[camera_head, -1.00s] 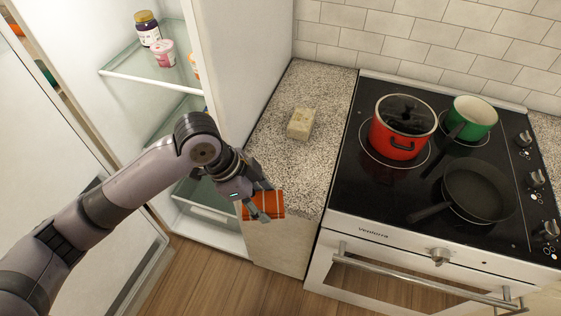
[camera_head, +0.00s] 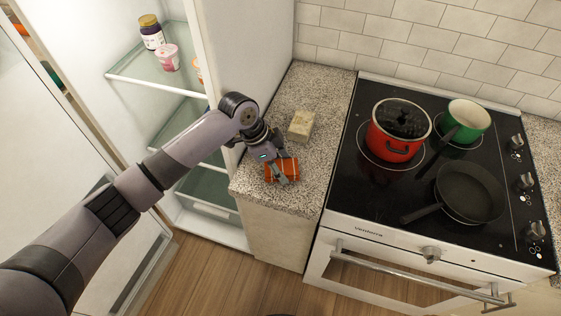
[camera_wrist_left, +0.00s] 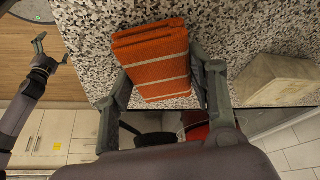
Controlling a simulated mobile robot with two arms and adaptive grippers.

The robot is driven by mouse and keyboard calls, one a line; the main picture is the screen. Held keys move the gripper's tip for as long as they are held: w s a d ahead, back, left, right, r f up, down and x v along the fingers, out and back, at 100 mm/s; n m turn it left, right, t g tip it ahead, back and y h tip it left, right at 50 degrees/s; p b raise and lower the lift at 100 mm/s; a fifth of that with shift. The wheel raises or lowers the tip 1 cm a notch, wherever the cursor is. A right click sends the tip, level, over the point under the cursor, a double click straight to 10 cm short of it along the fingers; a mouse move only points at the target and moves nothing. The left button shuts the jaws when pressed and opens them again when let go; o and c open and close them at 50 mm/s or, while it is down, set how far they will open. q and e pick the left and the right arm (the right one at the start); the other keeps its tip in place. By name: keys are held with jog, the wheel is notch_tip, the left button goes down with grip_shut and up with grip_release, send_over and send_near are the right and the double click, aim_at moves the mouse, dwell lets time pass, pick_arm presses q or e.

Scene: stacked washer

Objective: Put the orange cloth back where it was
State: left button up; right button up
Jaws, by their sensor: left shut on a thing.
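The orange cloth (camera_head: 290,167), folded and with pale stripes, is above the speckled counter (camera_head: 252,189) between the fridge and the stove. My left gripper (camera_head: 281,177) is shut on it. In the left wrist view the cloth (camera_wrist_left: 155,60) sits between the two fingers, with the counter behind it. I cannot tell whether it touches the counter. My right gripper (camera_wrist_left: 52,50) shows at the left edge of the left wrist view, away from the cloth, with its fingers apart and empty.
A pale block (camera_head: 301,125) lies on the counter just behind the cloth. The stove (camera_head: 380,205) at right holds a red pot (camera_head: 396,148), a green pot (camera_head: 474,118) and a black pan (camera_head: 470,190). The open fridge (camera_head: 185,85) is at left. The counter's front right is clear.

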pick_arm(q)
jog(key=shift+f, duration=0.1)
pick_arm(e)
jog(key=shift+d, duration=0.15)
pick_arm(q)
jog(key=shift+f, duration=0.15)
jog(key=o, duration=1.2)
jog(key=shift+o, duration=0.2)
pick_arm(e)
jog(key=shift+w+d, duration=0.1)
jog(key=shift+d, duration=0.15)
pick_arm(q)
jog(key=shift+r, duration=0.25)
jog(key=shift+a+r, duration=0.15)
jog(key=shift+r, duration=0.1)
jog(key=b+v, duration=0.2)
jog(key=v, duration=0.4)
jog(key=shift+r, duration=0.1)
jog(key=shift+a+r, duration=0.1)
jog(key=shift+r, duration=0.2)
pick_arm(e)
jog(key=shift+a+f, duration=0.1)
jog(key=shift+f, duration=0.8)
